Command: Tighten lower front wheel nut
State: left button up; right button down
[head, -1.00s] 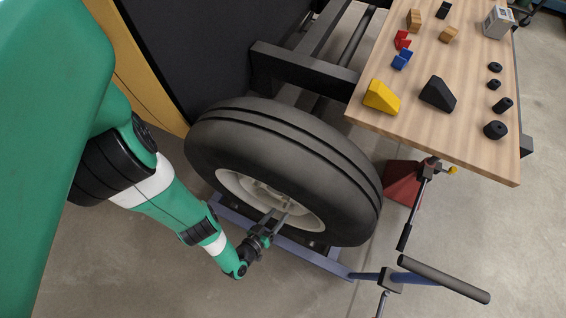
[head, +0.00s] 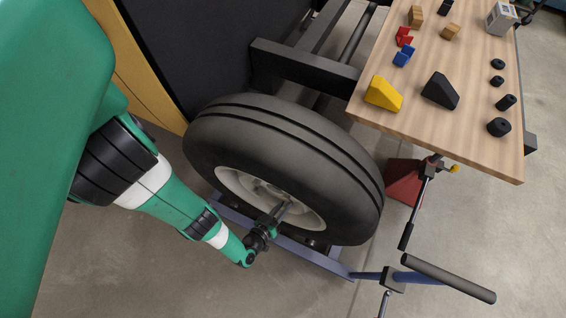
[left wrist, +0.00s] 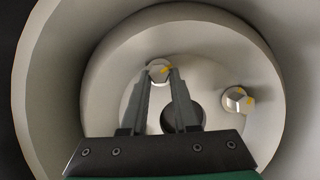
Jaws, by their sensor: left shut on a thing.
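The front wheel (head: 285,170) stands upright, its black tyre around a pale rim (head: 245,187) that faces my left arm. In the left wrist view one wheel nut (left wrist: 158,72), grey with a yellow mark, sits at the top between the fingertips of my left gripper (left wrist: 160,76). The gripper is shut on this nut. A second nut (left wrist: 235,99) with yellow marks sits to the right, clear of the fingers. A dark round hub hole (left wrist: 182,115) lies partly behind the right finger. In the head view my left gripper (head: 286,207) reaches into the rim and hides the nut. My right gripper is not in view.
A wooden table (head: 450,130) at the right holds wedges, blocks and several black round parts. A blue stand (head: 330,262) lies under the wheel. A black-handled bar (head: 447,278) and a red jack (head: 403,180) stand to the right of the wheel.

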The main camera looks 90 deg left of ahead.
pick_arm(q)
jog(key=shift+r, duration=0.1)
grip_shut()
jog(key=shift+w+m+g+p, duration=0.1)
jog(key=shift+m+g+p, duration=0.2)
jog(key=shift+m, duration=0.2)
jog(key=shift+w+d+m+g+y, duration=0.15)
jog(key=shift+m+g+y, duration=0.2)
jog(key=shift+m+g, duration=0.4)
jog(key=shift+w+d+m+g+y, duration=0.1)
jog(key=shift+m+g+y, duration=0.3)
jog(key=shift+m, duration=0.65)
jog(key=o, duration=0.9)
grip_release()
